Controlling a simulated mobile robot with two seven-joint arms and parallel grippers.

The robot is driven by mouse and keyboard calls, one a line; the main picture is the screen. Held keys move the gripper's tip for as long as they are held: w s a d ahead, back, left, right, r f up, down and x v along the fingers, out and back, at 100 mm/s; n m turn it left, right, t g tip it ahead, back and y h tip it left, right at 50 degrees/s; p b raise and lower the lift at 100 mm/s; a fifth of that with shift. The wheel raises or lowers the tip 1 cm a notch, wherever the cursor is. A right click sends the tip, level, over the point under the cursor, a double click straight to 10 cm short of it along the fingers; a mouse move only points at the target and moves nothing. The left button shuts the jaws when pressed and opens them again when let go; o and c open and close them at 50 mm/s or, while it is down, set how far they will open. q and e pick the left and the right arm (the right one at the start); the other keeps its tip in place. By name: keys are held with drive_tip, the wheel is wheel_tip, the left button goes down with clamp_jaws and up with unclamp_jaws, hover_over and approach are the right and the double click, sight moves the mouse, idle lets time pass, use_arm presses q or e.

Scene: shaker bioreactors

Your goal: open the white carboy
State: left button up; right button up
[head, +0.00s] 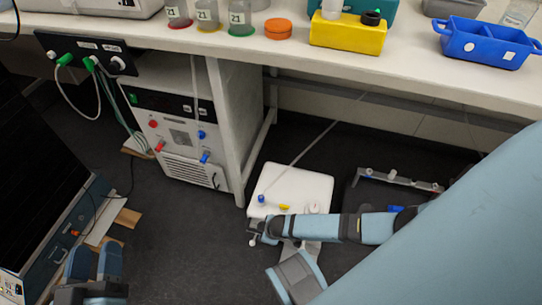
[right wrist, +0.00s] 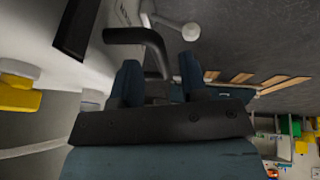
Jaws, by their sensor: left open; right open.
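The white carboy (head: 302,184) stands on the dark floor beside the bench leg in the head view, with a blue cap, a yellow piece and a white cap on top. My right arm reaches across its near side. My right gripper (head: 263,228) is open at its near left edge. In the right wrist view, a black bent tube (right wrist: 135,37) runs down between the open fingers of the right gripper (right wrist: 157,72); I cannot tell if they touch it. A white knob (right wrist: 190,31) shows beyond. My left gripper (head: 95,275) is open, low at the left, away from the carboy.
A white bench (head: 400,62) overhangs the carboy, with its leg (head: 232,130) just left. A boxy unit with hose fittings (head: 180,140) stands under it. A dark frame (head: 400,180) lies right of the carboy. Open floor (head: 175,220) lies between the left gripper and carboy.

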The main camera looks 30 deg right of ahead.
use_arm(q)
drive_tip(key=s+a+f+g+y+p, duration=0.2)
drive_tip(key=a+f+g+y+p, duration=0.2)
drive_tip(key=f, duration=0.6)
drive_tip(key=shift+s+a+f+g+p, duration=0.25)
drive_tip(key=shift+a+f+g+p, duration=0.15)
drive_tip(key=shift+g+p, duration=0.25)
use_arm(e)
drive_tip(key=v, duration=1.2)
drive_tip(key=shift+r, duration=0.4)
use_arm(q)
drive_tip(key=shift+d, duration=0.1)
use_arm(e)
drive_tip(key=shift+s, duration=0.1)
